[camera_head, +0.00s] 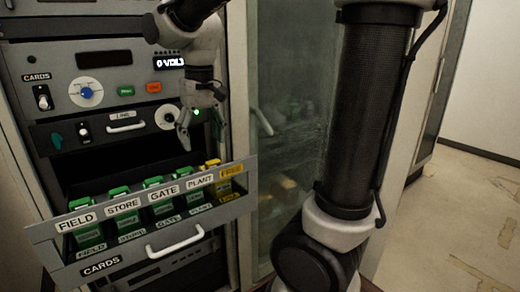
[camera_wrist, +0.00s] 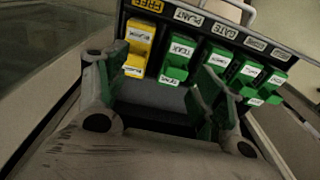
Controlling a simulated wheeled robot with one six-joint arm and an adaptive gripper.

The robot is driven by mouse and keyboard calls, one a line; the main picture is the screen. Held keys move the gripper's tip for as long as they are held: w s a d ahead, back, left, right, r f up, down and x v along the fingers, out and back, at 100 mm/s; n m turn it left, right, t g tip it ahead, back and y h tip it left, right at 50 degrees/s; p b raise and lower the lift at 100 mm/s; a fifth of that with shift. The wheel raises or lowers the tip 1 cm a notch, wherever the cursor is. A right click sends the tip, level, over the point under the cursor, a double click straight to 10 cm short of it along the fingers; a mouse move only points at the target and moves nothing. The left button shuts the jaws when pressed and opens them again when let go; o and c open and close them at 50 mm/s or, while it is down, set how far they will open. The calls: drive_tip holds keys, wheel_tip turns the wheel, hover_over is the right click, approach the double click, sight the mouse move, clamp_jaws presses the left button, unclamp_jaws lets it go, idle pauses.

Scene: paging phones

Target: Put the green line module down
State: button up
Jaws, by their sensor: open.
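Several green modules (camera_head: 118,207) stand in the open cards drawer (camera_head: 72,245), behind labels reading FIELD, STORE, GATE and PLANT. They also show in the wrist view (camera_wrist: 180,58); I cannot tell which is the line module. A yellow module (camera_wrist: 138,48) stands at the end of the row, by the FREE label, and shows at the drawer's right in the head view (camera_head: 222,183). My gripper (camera_head: 203,132) is open above the drawer's back right part. In the wrist view its fingers (camera_wrist: 160,80) are spread, with no module clearly between them; the right finger partly covers the green row.
The rack's LINE panel (camera_head: 100,133) with a switch, handle and dial is above the drawer. A control panel (camera_head: 105,90) with a blue knob and buttons is higher up. A glass-fronted cabinet (camera_head: 290,100) stands to the right. Open floor (camera_head: 450,210) shows at far right.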

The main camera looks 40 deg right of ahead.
drive_tip(key=s+d+t, duration=0.1)
drive_tip(key=s+d, duration=0.4)
drive_tip(key=s, duration=0.2)
drive_tip(key=s+d+f+t, duration=0.1)
drive_tip(key=s+d+t, duration=0.1)
drive_tip(key=s+d, duration=0.3)
drive_tip(key=s, duration=0.3)
drive_tip(key=shift+s+d+f+t, duration=0.25)
drive_tip(key=shift+f+t, duration=0.05)
drive_tip(key=shift+c, duration=0.2)
